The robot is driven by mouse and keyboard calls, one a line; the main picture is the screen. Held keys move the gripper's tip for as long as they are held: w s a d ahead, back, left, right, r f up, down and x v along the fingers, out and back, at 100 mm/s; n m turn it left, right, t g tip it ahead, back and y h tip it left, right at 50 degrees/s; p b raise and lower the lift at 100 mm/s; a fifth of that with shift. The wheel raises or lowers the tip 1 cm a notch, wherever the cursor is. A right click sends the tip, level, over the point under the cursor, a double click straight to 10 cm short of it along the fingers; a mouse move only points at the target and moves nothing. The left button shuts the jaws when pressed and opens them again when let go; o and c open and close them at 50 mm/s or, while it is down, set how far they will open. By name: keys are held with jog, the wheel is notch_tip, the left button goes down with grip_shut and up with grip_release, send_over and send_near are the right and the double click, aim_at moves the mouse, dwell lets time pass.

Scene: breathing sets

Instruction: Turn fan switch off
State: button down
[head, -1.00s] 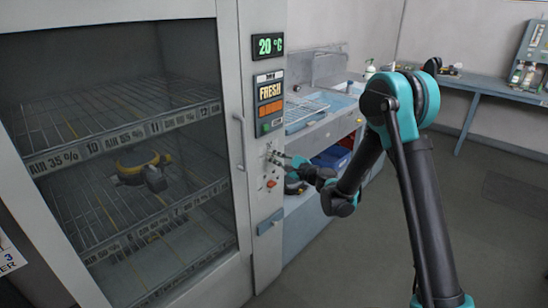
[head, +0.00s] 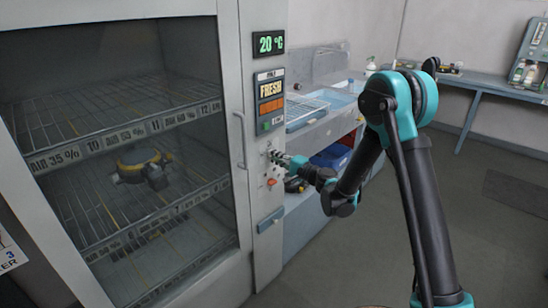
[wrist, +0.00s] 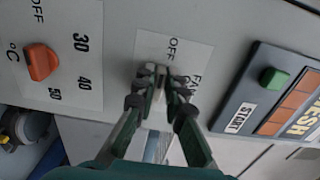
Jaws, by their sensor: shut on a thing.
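The fan switch (wrist: 161,70) sits on a white plate marked OFF and FAN in the wrist view, on the grey panel beside the cabinet door. My gripper (wrist: 160,84) is shut on it; the fingertips hide most of the switch, so its exact setting cannot be told. In the head view my gripper (head: 275,157) is at the front panel (head: 264,208), below the orange FRESH label.
An orange temperature knob (wrist: 40,62) is left of the gripper in the wrist view. A green START button (wrist: 273,79) is to the right. The cabinet's door handle (head: 240,140) stands out near the panel. Open floor (head: 370,250) lies to the right.

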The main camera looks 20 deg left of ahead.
jog(key=shift+s, duration=0.1)
dwell(0.4)
jog(key=c, duration=1.6)
grip_release()
jog(key=shift+d, duration=0.1)
jog(key=v, duration=0.7)
jog(key=shift+d, duration=0.2)
jog(key=shift+d, duration=0.1)
